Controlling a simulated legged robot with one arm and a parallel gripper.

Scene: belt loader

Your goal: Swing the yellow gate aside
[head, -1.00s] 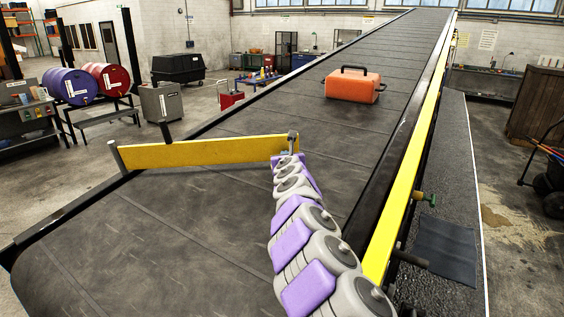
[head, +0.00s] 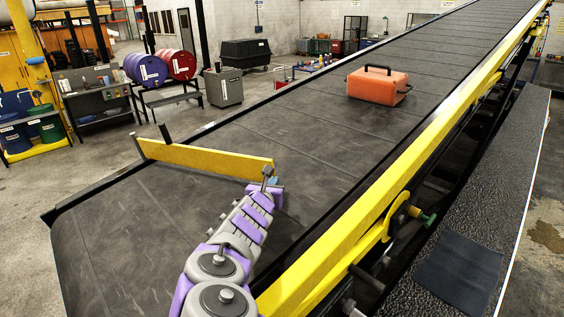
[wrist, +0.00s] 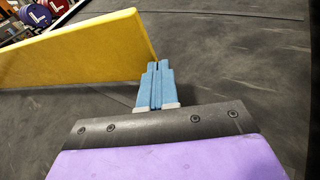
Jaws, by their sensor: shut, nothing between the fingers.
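The yellow gate (head: 205,157) is a long flat bar across the lower part of the dark belt (head: 330,125). Its left end meets a post at the belt's left edge, and its free right end is near mid-belt. My gripper (head: 272,181) is at that free end, on the near side of the gate. In the wrist view the blue fingers (wrist: 157,70) are pressed together with nothing between them, and the gate (wrist: 75,50) ends just left of their tips. I cannot tell whether they touch it.
An orange case (head: 378,84) lies on the belt beyond the gate. A yellow rail (head: 370,205) runs along the belt's right side, with a black walkway (head: 480,210) outside it. The belt between gate and case is clear.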

